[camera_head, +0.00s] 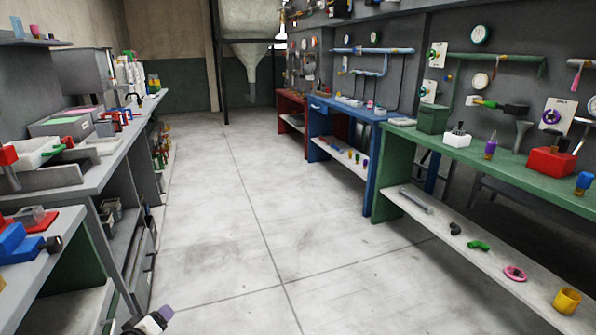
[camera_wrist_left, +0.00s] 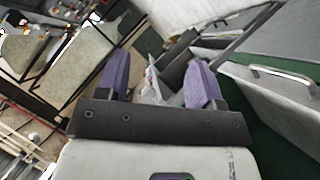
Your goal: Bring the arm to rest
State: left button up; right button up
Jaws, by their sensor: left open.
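My left gripper (camera_head: 155,320) shows at the bottom edge of the head view, low over the floor beside the left bench. Only its end with a purple fingertip is in the picture. In the left wrist view the left gripper (camera_wrist_left: 158,72) has its two purple fingers spread wide apart, with nothing held between them. Grey bench parts show beyond the fingers, apart from them as far as I can tell. My right gripper is in neither view.
A grey workbench (camera_head: 121,147) with tools runs along the left. A green bench (camera_head: 520,168), a blue bench (camera_head: 352,117) and a red bench (camera_head: 292,101) line the right. The pale floor (camera_head: 225,215) between them is clear. A drawer handle (camera_wrist_left: 285,72) shows in the wrist view.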

pick_arm(q)
jog(key=s+d+r+m+g+p, duration=0.1)
jog(key=s+d+r+m+p, duration=0.25)
jog(key=s+r+p, duration=0.6)
jog(key=s+d+r+m+g+p, duration=0.15)
jog(key=s+d+r+p, duration=0.4)
jog(key=r+p, duration=0.7)
jog(key=s+d+r+m+g+p, duration=0.1)
jog(key=s+d+r+m+p, duration=0.15)
jog(key=s+r+p, duration=0.85)
jog(key=s+d+r+m+g+p, duration=0.2)
jog(key=s+r+g+p, duration=0.3)
jog(key=s+r+p, duration=1.1)
jog(key=shift+s+d+r+m+g+p, duration=0.15)
jog(key=shift+s+d+m+g+p, duration=0.7)
jog(key=shift+p, duration=3.85)
jog(key=shift+s+a+n+t, duration=0.3)
jog(key=shift+s+n+t, duration=0.1)
jog(key=shift+n+t, duration=0.1)
